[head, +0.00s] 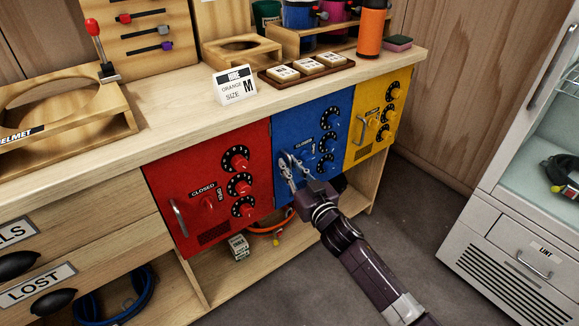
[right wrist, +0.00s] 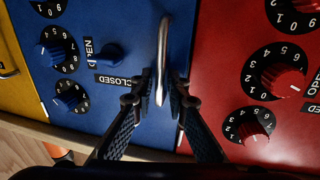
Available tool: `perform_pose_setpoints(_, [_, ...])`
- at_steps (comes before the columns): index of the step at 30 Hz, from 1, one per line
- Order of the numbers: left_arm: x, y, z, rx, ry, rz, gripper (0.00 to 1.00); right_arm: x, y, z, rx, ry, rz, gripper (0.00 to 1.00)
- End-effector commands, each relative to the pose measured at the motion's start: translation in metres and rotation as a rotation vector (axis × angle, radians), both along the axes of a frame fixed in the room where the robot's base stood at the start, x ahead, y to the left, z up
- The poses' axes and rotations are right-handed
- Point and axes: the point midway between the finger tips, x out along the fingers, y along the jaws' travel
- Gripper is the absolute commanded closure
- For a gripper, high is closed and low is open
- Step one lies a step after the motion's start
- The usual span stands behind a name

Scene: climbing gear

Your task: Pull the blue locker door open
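The blue locker door (head: 285,130) is in the middle of three under the counter and looks flush with its neighbours. It has black-and-blue dials and a blue latch knob (right wrist: 108,54) between OPEN and CLOSED labels. Its metal handle (right wrist: 162,60) is an upright bar near the door's left edge in the head view. My right gripper (head: 291,166) is at this handle, and it also shows in the right wrist view (right wrist: 162,84). Its fingers stand on both sides of the bar with small gaps, so it looks open around it. My left gripper is out of view.
A red door (head: 180,165) adjoins on the left and a yellow door (head: 378,112) on the right, each with a handle. Above is the wooden counter (head: 180,98) with signs and gear. Dark floor (head: 415,225) lies clear before a white fridge (head: 500,215) at right.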

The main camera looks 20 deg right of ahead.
Motion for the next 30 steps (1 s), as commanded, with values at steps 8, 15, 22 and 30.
perform_pose_setpoints(8, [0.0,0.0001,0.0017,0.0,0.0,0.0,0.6,0.0028,0.0007,-0.0002,0.0,0.001,0.0,0.86])
perform_pose_setpoints(15, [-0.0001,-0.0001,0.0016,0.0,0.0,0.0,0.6,0.0026,0.0006,-0.0002,-0.001,0.001,0.0,1.0])
perform_pose_setpoints(22, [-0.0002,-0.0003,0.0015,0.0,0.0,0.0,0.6,0.0026,0.0006,-0.0003,-0.001,0.001,0.0,1.0])
perform_pose_setpoints(30, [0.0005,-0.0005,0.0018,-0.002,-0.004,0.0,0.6,-0.0001,-0.0011,0.0003,-0.003,0.001,0.011,1.0])
